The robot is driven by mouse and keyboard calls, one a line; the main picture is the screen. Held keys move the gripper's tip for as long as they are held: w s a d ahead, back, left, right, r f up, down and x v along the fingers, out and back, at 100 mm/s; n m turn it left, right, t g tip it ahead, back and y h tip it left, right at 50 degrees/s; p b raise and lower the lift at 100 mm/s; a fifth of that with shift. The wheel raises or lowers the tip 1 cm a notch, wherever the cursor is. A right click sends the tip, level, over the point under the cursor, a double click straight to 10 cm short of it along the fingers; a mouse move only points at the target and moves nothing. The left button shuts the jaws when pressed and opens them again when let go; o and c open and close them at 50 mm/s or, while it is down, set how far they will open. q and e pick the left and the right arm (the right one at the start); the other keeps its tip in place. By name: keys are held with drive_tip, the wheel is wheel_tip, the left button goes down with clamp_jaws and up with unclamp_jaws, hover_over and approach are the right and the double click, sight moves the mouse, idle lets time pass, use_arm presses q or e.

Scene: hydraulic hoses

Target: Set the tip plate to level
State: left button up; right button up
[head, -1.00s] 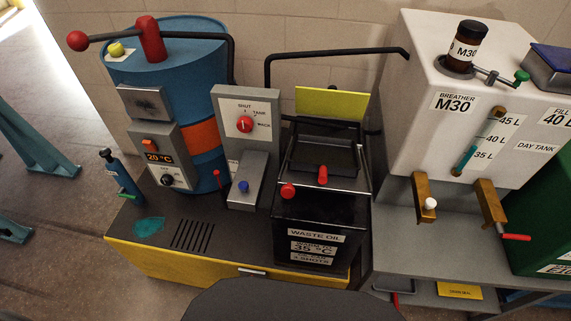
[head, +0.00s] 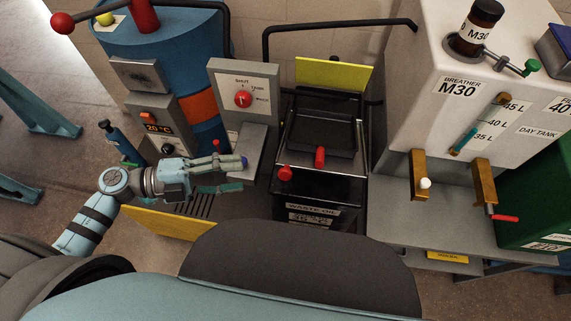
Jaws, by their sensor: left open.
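The part that looks like the tip plate is a dark, shallow tray-like plate (head: 318,134) with a red handle (head: 320,158) at its front edge, on top of the black waste oil box (head: 310,197). Its exact tilt is hard to tell from this angle. A second red knob (head: 285,174) sits at the box's front left corner. My left gripper (head: 238,175) is open and empty, fingers pointing right, left of the box. Its upper fingertip overlaps the blue button on the grey block (head: 250,145); I cannot tell whether they touch. My right gripper is not in view.
A selector panel with a red knob (head: 243,99) stands behind my gripper, with a blue drum (head: 170,55) to the left. A black pipe (head: 340,25) and an upright yellow plate (head: 333,74) are behind the box. A white day tank (head: 480,125) stands right.

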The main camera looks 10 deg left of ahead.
sight(282, 171)
use_arm(q)
drive_tip(key=x, duration=1.2)
drive_tip(key=shift+p, duration=0.3)
clamp_jaws()
